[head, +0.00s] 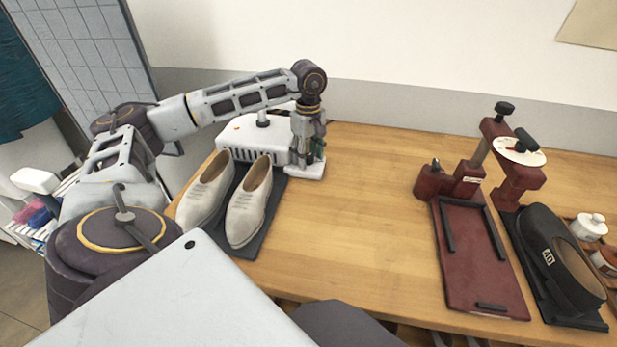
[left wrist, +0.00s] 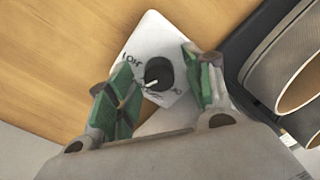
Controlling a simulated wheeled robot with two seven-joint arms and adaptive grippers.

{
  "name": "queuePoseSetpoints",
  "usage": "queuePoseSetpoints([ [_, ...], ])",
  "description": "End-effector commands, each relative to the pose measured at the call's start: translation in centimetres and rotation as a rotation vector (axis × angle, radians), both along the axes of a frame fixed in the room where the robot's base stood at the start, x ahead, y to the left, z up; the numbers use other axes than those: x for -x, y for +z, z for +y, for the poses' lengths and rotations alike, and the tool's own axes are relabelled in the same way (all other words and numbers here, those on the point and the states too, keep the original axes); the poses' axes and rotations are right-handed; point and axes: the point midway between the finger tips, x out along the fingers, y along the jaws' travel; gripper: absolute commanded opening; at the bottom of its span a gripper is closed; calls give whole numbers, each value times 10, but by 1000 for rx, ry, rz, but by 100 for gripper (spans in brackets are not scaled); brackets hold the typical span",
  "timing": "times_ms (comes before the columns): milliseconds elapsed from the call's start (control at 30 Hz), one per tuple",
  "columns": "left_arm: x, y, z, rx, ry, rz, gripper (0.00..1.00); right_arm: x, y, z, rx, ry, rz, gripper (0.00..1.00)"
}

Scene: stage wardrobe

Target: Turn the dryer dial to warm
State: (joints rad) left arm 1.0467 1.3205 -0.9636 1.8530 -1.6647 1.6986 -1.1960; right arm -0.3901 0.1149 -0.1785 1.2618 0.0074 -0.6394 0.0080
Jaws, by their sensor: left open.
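The white dryer (head: 262,138) stands at the back left of the wooden table, with a slotted front. Its dial is a black round knob (left wrist: 158,71) with a white pointer mark, on a white plate (left wrist: 150,38) with small lettering, seen in the left wrist view. The mark points to the lower left. One label looks like "OFF"; the others are too blurred to read. My left gripper (head: 314,152) points down at the dryer's right end. Its green-padded fingers (left wrist: 162,84) are open, one on each side of the knob; contact cannot be told. My right gripper is out of view.
Cream shoes (head: 249,205) stand on a dark mat in front of the dryer. A dark red press (head: 480,255) with a white dial plate stands at right, beside a black shoe (head: 555,255) and small jars (head: 590,227). The middle of the table (head: 360,220) is clear.

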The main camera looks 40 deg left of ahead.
Motion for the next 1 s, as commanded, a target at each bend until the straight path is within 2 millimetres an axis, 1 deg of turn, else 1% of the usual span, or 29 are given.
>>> queuePoseSetpoints([
  [1000,0,0,0,1,486,-1,51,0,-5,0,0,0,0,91],
])
